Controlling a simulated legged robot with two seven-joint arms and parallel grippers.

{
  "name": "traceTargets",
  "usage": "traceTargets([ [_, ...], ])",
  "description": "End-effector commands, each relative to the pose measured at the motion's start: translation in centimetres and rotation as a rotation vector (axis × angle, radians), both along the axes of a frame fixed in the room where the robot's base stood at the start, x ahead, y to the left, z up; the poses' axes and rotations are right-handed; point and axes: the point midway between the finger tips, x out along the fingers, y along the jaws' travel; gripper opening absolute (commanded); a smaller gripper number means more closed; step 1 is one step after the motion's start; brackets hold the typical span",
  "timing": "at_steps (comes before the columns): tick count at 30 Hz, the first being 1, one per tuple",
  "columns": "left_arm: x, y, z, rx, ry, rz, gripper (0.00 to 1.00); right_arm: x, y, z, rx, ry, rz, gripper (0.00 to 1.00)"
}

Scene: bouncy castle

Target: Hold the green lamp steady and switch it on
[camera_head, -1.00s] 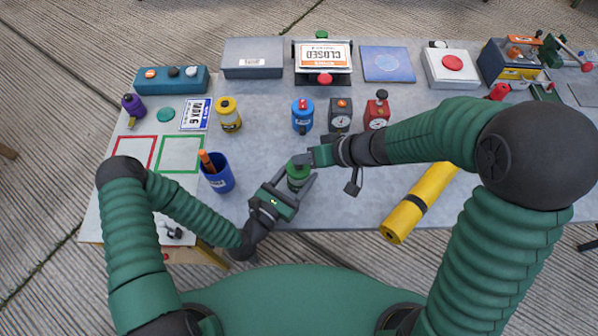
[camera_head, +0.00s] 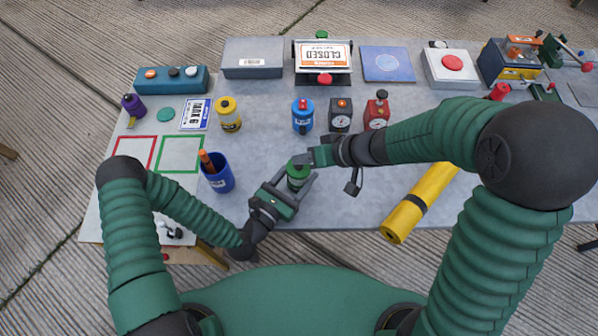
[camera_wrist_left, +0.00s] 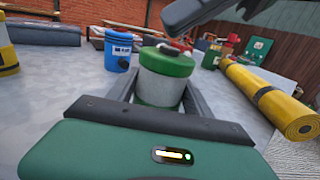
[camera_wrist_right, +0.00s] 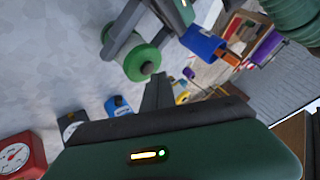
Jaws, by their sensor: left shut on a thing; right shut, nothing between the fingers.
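The green lamp (camera_head: 297,176) stands upright near the table's front edge, a short grey-white cylinder with green top and base. It also shows in the left wrist view (camera_wrist_left: 164,82) and the right wrist view (camera_wrist_right: 141,60). My left gripper (camera_head: 293,186) is shut on the lamp's body, one finger on each side. My right gripper (camera_head: 305,159) is shut and empty, its fingertips at the lamp's top. In the left wrist view a dark finger of it reaches over the top near a small red part. I cannot tell whether they touch, or whether the lamp is lit.
A blue lamp (camera_head: 302,116) and a yellow lamp (camera_head: 228,114) stand behind. A blue cup (camera_head: 217,173) with an orange-handled tool stands to the left. Black and red dial boxes (camera_head: 376,111) sit behind my right arm. A yellow roll (camera_head: 420,203) lies to the right.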

Motion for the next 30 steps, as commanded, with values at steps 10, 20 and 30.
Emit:
traceTargets([
  [10, 0.0, 0.0, 0.0, 0.001, 0.001, 0.0, 0.0, -0.1, -0.1, -0.7, 0.0, 0.001, -0.001, 0.0],
  [20, 0.0, 0.0, 0.0, 0.001, 0.001, 0.0, 0.0, -0.1, 0.0, -0.9, 0.0, 0.001, -0.001, 0.0],
  [30, 0.0, 0.0, 0.0, 0.001, 0.001, 0.0, 0.0, -0.1, 0.0, 0.2, 0.0, -0.001, 0.001, 0.0],
])
